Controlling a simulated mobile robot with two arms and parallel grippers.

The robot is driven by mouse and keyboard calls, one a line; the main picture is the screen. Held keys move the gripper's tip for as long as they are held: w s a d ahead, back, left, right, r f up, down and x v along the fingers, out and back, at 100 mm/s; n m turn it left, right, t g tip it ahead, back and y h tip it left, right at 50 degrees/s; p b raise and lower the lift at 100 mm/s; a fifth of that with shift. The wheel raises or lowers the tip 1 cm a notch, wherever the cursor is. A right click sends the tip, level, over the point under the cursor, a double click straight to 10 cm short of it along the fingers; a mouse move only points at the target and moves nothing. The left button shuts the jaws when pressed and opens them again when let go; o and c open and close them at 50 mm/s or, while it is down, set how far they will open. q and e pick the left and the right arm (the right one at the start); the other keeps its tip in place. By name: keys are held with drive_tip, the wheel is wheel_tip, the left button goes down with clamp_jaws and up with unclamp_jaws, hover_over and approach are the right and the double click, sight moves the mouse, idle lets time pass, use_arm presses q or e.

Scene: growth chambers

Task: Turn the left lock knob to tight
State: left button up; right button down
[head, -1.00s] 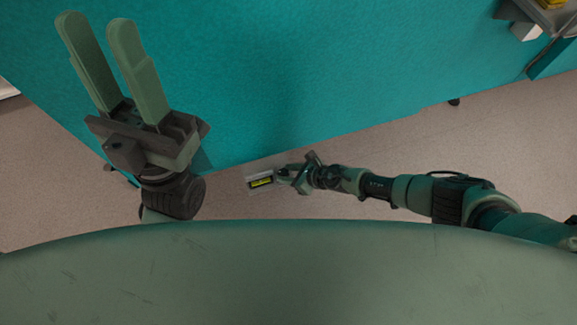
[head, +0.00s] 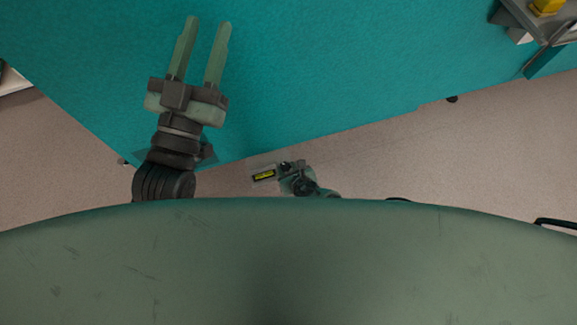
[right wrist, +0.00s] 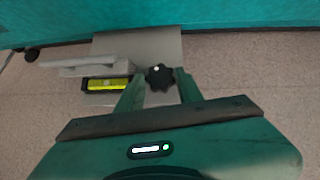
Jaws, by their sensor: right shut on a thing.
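A black lobed knob (right wrist: 158,77) with a small pale dot shows in the right wrist view, in front of a grey plate (right wrist: 150,47). My right gripper (right wrist: 157,80) is shut on this knob, with one finger on each side. In the head view my right gripper (head: 287,170) is small and low, beside the grey fixture with a yellow label (head: 264,175); the knob is hard to make out there. The knob's tight or loose mark cannot be read. My left gripper (head: 207,24) is open and empty over the teal surface, away from the knob.
A large teal panel (head: 330,70) fills the upper head view. A grey cart or shelf with a yellow item (head: 547,6) stands at the top right. Bare floor (head: 420,160) lies below the panel.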

drive_tip(key=shift+s+a+m+h, duration=0.1)
drive_tip(key=shift+a+m+h, duration=0.1)
drive_tip(key=shift+m+h, duration=0.3)
use_arm(q)
drive_tip(key=shift+w+f+y, duration=0.1)
drive_tip(key=shift+f+y, duration=0.2)
use_arm(e)
drive_tip(key=shift+m+t+h, duration=0.3)
drive_tip(key=shift+m, duration=0.3)
drive_tip(key=c, duration=0.9)
unclamp_jaws()
drive_tip(key=shift+a, duration=0.1)
use_arm(q)
drive_tip(key=shift+r, duration=0.2)
use_arm(e)
drive_tip(key=shift+r, duration=0.15)
